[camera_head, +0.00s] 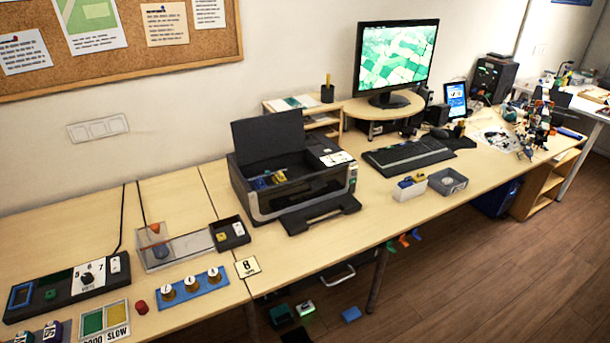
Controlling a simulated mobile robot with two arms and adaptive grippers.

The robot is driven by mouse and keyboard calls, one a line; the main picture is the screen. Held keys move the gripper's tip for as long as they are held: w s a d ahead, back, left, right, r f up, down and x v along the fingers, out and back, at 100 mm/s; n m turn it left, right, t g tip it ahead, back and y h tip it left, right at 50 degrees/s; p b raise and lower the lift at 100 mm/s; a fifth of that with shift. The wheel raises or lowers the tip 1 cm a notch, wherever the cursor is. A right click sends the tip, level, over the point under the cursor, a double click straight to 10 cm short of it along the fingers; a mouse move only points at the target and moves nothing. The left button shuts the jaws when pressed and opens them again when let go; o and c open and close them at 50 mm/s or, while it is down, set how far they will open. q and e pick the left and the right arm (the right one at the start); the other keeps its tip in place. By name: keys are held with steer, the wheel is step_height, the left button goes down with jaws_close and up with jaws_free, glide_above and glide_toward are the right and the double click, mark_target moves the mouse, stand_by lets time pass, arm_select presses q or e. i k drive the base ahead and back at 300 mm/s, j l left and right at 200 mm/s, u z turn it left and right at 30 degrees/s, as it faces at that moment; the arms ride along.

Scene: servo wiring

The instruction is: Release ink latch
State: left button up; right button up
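A black and grey printer (250,196) stands on the wooden desk left of the monitor. Its lid (268,136) is raised and its front output tray (320,213) is folded out. Inside the open bay are small blue and yellow pieces that look like ink cartridges (279,177). The ink latch is too small to make out, so I cannot tell its position. A small panel with a white label (335,158) is on the printer's right top. Neither of my grippers is in view.
Left of the printer are a clear box (180,247), a black switch box (70,286) and a blue strip with several round knobs (193,289). Right are a keyboard (409,156), a white bin (410,191) and a grey tray (447,182). Several objects lie on the floor below.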

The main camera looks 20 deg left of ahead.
mark_target(268, 173)
steer(key=i+j+u, duration=0.35)
steer(key=j, duration=0.2)
steer(key=i+j+u, duration=0.3)
steer(key=i+j, duration=0.15)
steer(key=z, duration=0.2)
steer(key=k+j, duration=0.05)
